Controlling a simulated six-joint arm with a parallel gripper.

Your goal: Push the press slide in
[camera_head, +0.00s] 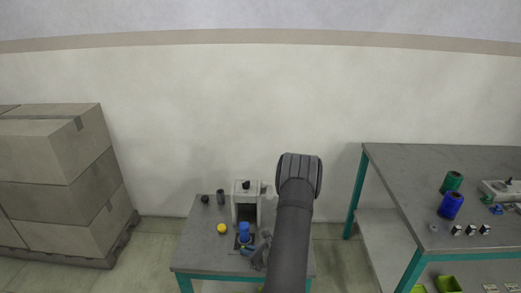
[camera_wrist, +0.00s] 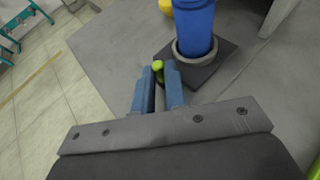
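The press (camera_head: 246,187) stands on the small table, a pale frame with a black knob on top and a dark opening. A blue cylinder (camera_head: 244,231) stands upright in front of the opening. In the wrist view the blue cylinder (camera_wrist: 194,25) sits in a grey ring on a dark square plate (camera_wrist: 208,70), apparently the press slide. My gripper (camera_head: 258,250) is low beside the slide, on the near right side in the head view. In the wrist view its blue-grey fingers (camera_wrist: 160,76) are close together with a narrow gap. Green shows at their tips; whether it is held is unclear.
A yellow piece (camera_head: 221,229) and dark pieces (camera_head: 220,197) stand left of the press. A larger bench (camera_head: 400,172) with green and blue spools is at right. Stacked cartons (camera_head: 60,185) are at left. The table's left front part is clear.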

